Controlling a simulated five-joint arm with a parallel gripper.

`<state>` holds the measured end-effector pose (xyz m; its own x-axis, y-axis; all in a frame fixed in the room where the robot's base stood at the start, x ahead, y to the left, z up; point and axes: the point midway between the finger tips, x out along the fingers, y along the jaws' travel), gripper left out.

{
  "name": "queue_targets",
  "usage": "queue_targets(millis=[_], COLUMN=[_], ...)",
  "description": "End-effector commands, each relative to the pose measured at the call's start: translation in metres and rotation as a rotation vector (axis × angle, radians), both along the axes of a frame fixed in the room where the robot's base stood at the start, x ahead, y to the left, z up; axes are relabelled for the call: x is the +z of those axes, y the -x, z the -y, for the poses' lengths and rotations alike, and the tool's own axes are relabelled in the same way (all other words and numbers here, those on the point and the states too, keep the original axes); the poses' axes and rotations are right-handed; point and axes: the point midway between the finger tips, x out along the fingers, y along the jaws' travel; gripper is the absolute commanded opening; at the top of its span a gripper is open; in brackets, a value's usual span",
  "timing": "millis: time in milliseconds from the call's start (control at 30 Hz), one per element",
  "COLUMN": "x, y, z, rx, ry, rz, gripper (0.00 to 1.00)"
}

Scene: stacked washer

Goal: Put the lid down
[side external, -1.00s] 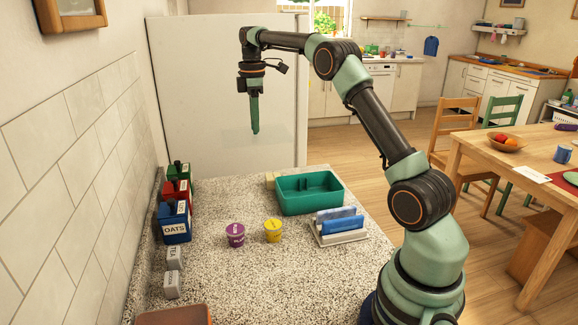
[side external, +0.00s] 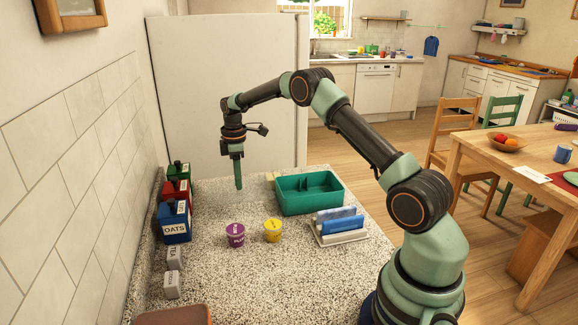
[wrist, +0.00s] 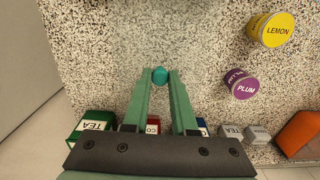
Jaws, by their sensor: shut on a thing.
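My gripper (side external: 239,187) points straight down over the far part of the speckled counter, left of the teal tray. In the wrist view its fingers (wrist: 160,77) are shut on a small round teal knob (wrist: 160,74). The knob looks like the handle of the lid. The lid's disc does not show clearly in either view. In the side view I cannot make out the knob between the fingers. I cannot tell how far the lid is from the counter.
A teal tray (side external: 281,207) stands to the right. A purple plum cup (side external: 236,240), a yellow lemon cup (side external: 272,235) and a rack of blue pieces (side external: 340,238) stand nearer. Canisters, including blue oats (side external: 175,237), line the left wall. The counter front middle is clear.

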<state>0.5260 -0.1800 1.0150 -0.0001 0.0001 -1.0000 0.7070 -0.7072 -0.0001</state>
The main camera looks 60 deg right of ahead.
Motion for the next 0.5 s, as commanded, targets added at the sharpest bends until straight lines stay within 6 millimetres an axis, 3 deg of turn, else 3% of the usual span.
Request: queue_targets(millis=[233, 500], x=[-0.017, -0.052], y=[0.0, 0.0], z=[0.0, 0.0], rx=[0.0, 0.0], ry=[-0.001, -0.001], rz=[-0.001, -0.001], gripper=[0.0, 0.0])
